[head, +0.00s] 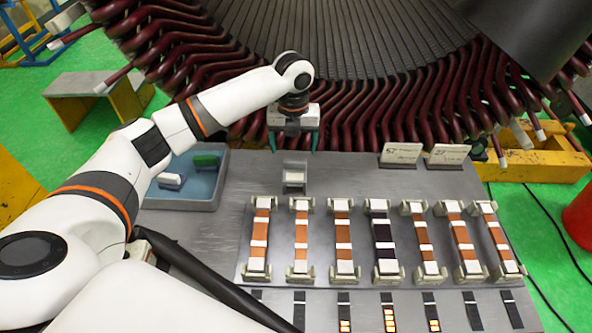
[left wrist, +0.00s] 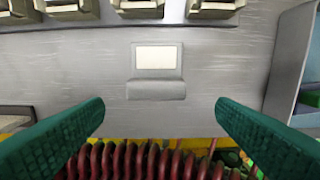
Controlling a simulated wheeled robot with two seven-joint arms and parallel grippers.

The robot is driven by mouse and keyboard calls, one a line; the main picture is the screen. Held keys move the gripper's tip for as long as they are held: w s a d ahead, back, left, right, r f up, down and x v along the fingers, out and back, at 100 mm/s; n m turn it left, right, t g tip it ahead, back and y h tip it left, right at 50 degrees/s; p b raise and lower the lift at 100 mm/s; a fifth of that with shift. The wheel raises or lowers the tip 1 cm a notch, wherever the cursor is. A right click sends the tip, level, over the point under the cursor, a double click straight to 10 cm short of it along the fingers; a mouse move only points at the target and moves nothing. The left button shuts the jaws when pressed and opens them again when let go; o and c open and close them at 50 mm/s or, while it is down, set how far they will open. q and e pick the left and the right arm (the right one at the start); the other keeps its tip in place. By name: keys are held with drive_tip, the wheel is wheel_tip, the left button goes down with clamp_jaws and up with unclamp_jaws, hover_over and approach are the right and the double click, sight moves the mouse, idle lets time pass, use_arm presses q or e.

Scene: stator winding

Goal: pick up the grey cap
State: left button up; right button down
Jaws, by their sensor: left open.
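The blue-grey tray (head: 180,204) on the left of the bench holds a green block (head: 206,160) and a pale grey-white piece (head: 170,180), which may be the grey cap; I cannot tell for sure. My left gripper (head: 293,143) is to the right of the tray, above the far part of the bench. It points down, open and empty. In the left wrist view its green fingers (left wrist: 160,112) are spread wide with nothing between them. A small grey stand with a pale panel (head: 294,178) is just in front of the gripper. My right gripper is not in view.
The metal bench (head: 200,240) carries a row of several wrapped bars on clamps (head: 343,240). Two small signs (head: 400,153) stand at its far right. Dark red stator coils (head: 400,115) rise close behind the gripper. Bare bench lies between the tray and bars.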

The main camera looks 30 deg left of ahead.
sight(295, 160)
use_arm(q)
drive_tip(key=shift+w+f, duration=0.1)
drive_tip(key=shift+f, duration=0.6)
drive_tip(key=f+p, duration=0.2)
drive_tip(key=f, duration=0.2)
drive_tip(key=shift+d+f, duration=0.15)
drive_tip(key=shift+d, duration=0.05)
drive_tip(key=shift+f, duration=0.45)
drive_tip(key=c, duration=1.1)
